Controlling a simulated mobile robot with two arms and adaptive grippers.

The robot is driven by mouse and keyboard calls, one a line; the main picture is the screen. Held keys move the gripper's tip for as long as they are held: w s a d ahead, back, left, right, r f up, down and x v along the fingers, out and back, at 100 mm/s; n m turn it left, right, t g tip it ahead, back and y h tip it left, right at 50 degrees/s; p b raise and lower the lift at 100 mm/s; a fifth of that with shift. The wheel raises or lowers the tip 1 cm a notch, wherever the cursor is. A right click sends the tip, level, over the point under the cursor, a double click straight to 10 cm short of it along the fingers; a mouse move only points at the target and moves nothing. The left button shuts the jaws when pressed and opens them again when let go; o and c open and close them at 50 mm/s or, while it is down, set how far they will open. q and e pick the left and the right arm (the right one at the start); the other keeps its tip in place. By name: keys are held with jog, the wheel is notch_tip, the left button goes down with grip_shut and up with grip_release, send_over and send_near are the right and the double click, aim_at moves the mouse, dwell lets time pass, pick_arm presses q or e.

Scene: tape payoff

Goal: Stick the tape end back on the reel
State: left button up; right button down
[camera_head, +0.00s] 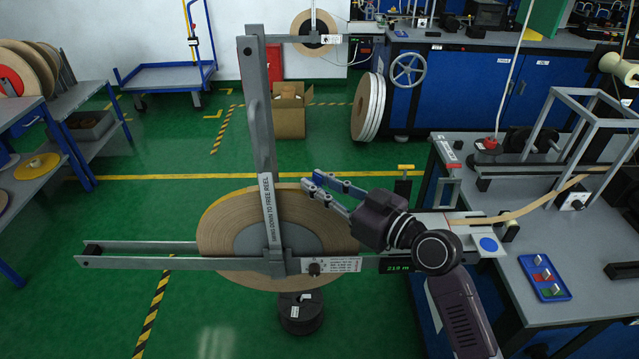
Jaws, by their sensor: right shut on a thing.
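The large reel (222,222) of tan tape stands in the payoff frame, its grey hub partly behind an upright bar (262,130) labelled "SWING DOWN TO FREE REEL". My right gripper (311,184) reaches in from the lower right to the reel's upper right rim. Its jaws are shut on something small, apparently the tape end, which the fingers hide. I cannot tell whether the tape touches the reel. A tan strip (530,207) runs across the right bench toward the reel side. My left gripper is out of view.
Two horizontal grey rails (150,262) cross in front of and beside the reel. A grey bench (480,285) on the right holds a blue tray (545,278) and a metal frame. A cardboard box (289,112) and a blue cart (165,76) stand behind.

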notch_tip(320, 180, up, 8)
jog(key=p, duration=0.6)
jog(key=shift+f, duration=0.1)
dwell(0.4)
